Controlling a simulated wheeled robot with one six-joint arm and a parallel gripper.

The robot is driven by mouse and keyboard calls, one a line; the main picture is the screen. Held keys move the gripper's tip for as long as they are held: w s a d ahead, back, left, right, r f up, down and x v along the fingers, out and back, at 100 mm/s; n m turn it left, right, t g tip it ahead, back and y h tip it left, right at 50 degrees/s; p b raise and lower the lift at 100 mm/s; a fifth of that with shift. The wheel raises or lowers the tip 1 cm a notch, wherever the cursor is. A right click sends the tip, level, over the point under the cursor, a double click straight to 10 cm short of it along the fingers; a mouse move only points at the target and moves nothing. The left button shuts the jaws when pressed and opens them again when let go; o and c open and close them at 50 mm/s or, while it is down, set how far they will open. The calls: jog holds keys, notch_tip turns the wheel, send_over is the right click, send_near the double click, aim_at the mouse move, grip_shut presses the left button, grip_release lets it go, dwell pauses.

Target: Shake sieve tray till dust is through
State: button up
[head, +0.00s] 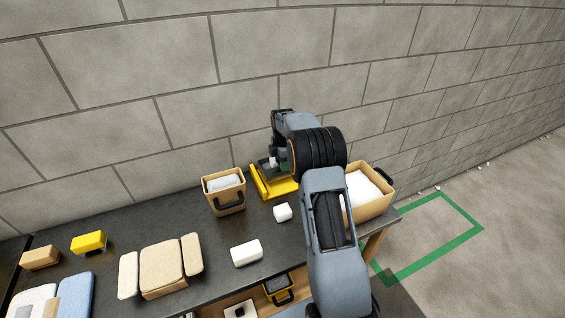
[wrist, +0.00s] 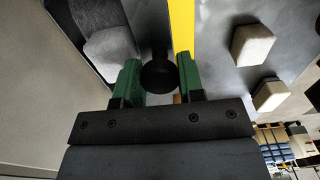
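A dark tray (wrist: 84,62) with grey lumps in it, which looks like the sieve tray, shows at the upper left of the wrist view. In the head view a small grey part of it (head: 263,166) shows beside my arm, over a yellow stand (head: 279,188). A black round knob (wrist: 159,73), seemingly the tray's handle, lies between my green fingers. My gripper (wrist: 160,76) appears shut on it, with a finger against each side. In the head view my gripper is mostly hidden by the wrist. Dust and the tray's mesh cannot be made out.
A tan bin (head: 226,203) with white contents stands left of the stand. A larger tan bin (head: 383,205) is right of my arm. White blocks (head: 246,252) lie in front on the dark bench (head: 205,257). A block wall (head: 180,125) rises close behind.

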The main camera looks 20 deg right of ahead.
aim_at(273, 171)
jog(key=c, duration=0.6)
jog(key=shift+a, duration=1.9)
jog(key=shift+d+p, duration=0.65)
jog(key=shift+d, duration=3.25)
jog(key=shift+a, duration=0.1)
jog(key=shift+a+b, duration=0.3)
jog(key=shift+a, duration=3.55)
